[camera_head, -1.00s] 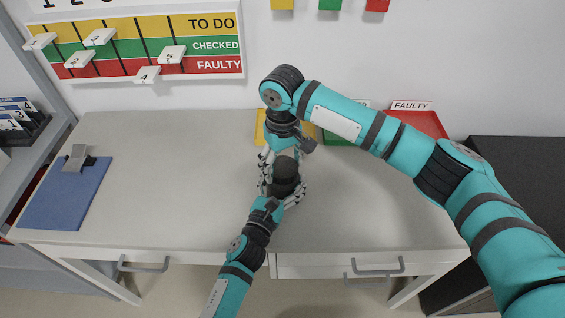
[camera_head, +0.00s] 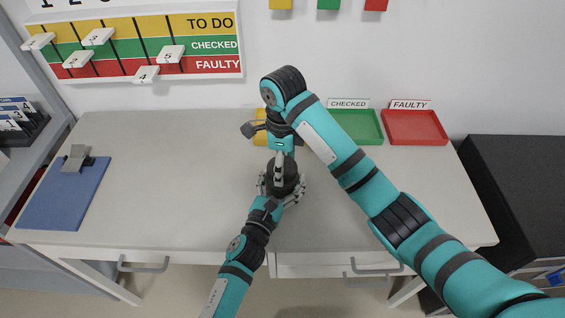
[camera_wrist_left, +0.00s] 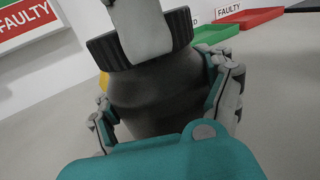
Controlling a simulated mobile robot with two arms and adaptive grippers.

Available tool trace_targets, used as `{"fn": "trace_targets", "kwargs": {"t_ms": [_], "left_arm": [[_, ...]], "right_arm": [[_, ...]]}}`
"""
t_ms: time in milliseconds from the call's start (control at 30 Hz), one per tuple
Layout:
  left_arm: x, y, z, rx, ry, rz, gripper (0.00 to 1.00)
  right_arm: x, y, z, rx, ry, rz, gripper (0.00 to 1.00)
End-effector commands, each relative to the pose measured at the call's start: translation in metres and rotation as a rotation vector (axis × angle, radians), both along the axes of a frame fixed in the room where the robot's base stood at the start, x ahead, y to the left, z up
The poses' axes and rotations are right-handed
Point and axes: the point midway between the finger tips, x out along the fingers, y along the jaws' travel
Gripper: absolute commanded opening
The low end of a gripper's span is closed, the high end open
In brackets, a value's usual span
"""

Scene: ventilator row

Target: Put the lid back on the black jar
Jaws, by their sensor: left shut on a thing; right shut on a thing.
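The black jar (camera_wrist_left: 155,100) stands upright between the fingers of my left gripper (camera_head: 283,187), which is shut around its body. A black ribbed lid (camera_wrist_left: 104,52) sits at the jar's top in the left wrist view, touching it or very close. Whether it is threaded on cannot be told. My right gripper (camera_head: 280,163) comes from above and is shut on the lid; one pale finger crosses the lid's front in the wrist view. In the head view the jar (camera_head: 289,187) is partly hidden by both grippers.
A yellow tray (camera_head: 260,136), a green tray (camera_head: 368,127) and a red tray (camera_head: 415,127) line the table's back. A blue clipboard (camera_head: 62,198) lies at the left. The table (camera_head: 170,180) is clear between clipboard and jar.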

Motion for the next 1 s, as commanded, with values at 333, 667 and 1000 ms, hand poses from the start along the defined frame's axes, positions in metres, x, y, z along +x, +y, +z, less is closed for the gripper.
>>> {"fn": "trace_targets", "kwargs": {"t_ms": [333,667,1000], "left_arm": [[0.0,0.0,-0.001,0.001,0.002,0.0,0.0],[0.0,0.0,-0.001,0.001,0.002,0.0,0.0],[0.0,0.0,-0.001,0.0,0.001,0.0,0.0]], "right_arm": [[0.0,0.0,0.0,0.001,-0.002,0.004,0.91],[0.003,-0.002,0.024,-0.004,-0.009,0.005,0.91],[0.0,0.0,0.045,0.0,-0.001,0.004,0.91]]}}
